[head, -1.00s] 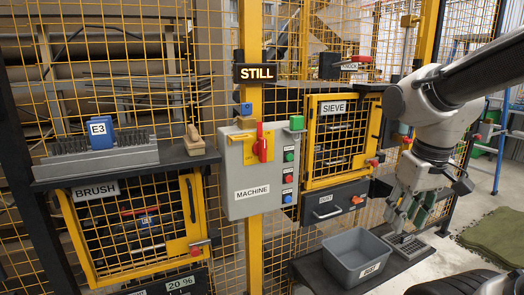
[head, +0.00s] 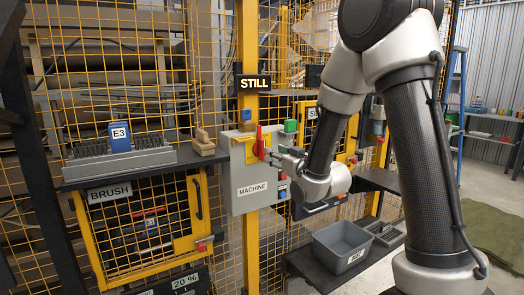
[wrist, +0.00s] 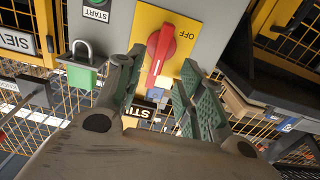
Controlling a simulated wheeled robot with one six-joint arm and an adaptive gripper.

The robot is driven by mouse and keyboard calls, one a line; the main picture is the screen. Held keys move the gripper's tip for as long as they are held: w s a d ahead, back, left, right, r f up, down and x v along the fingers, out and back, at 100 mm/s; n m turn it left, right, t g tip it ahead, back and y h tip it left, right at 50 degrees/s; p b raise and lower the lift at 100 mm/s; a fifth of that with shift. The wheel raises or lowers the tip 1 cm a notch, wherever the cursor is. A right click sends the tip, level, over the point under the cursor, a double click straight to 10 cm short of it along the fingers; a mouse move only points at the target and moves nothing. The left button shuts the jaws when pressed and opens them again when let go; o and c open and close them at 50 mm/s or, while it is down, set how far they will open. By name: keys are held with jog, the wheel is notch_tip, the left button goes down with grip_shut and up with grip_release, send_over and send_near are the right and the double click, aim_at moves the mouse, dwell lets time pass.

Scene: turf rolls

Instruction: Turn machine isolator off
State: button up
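The grey isolator box labelled MACHINE (head: 248,203) hangs on the yellow fence post. Its red handle (head: 259,142) stands roughly upright on a yellow plate. In the wrist view, the picture is upside down and the red handle (wrist: 160,52) shows with OFF printed beside it on the yellow plate (wrist: 186,22). My gripper (head: 277,156) is in front of the box. In the wrist view my gripper (wrist: 160,78) is open, with green-padded fingers on either side of the handle's free end. I cannot tell whether they touch it.
A lit STILL sign (head: 253,83) hangs above. A shelf with a brush block (head: 120,161) and blue E3 tag (head: 120,137) is left. A grey bin (head: 343,246) sits low on the right.

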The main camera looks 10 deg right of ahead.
aim_at(261, 150)
jog(key=x, duration=0.7)
jog(key=shift+w+r, duration=0.2)
jog(key=shift+w, duration=0.2)
jog(key=shift+a, duration=0.1)
grip_shut()
